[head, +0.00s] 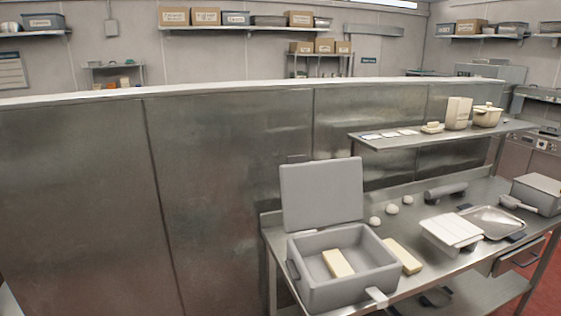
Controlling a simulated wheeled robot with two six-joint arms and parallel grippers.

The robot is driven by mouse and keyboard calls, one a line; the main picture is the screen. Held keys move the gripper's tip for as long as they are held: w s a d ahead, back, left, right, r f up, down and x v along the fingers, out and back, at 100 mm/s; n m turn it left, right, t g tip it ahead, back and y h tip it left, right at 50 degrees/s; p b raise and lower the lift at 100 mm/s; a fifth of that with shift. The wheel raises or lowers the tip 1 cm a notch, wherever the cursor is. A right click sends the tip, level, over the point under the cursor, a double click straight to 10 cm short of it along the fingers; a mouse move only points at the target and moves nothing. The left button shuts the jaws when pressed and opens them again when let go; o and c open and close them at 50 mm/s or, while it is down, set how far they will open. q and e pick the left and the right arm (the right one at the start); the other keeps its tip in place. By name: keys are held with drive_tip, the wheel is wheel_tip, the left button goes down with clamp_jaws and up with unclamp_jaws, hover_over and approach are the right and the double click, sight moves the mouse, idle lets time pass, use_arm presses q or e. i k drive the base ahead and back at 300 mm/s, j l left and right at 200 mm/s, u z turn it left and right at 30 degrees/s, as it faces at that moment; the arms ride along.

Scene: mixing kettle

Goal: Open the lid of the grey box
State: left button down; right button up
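The grey box (345,289) stands near the left end of the steel table. Its flat grey lid (322,194) stands up behind the opening, tilted slightly back, so the box's inside shows. A pale cream block (338,263) lies on the box floor. A small light latch or tab (377,297) sticks out at the box's front right. Neither of my grippers shows in the head view.
On the steel table (437,286), right of the box, lie a cream block (404,256), white balls (392,209), a dark roller (446,191), a white-topped container (451,233) and a metal tray (492,222). A shelf (390,143) above carries a cream pot (487,117).

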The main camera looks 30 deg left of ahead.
sight(317, 194)
drive_tip(key=j, duration=1.65)
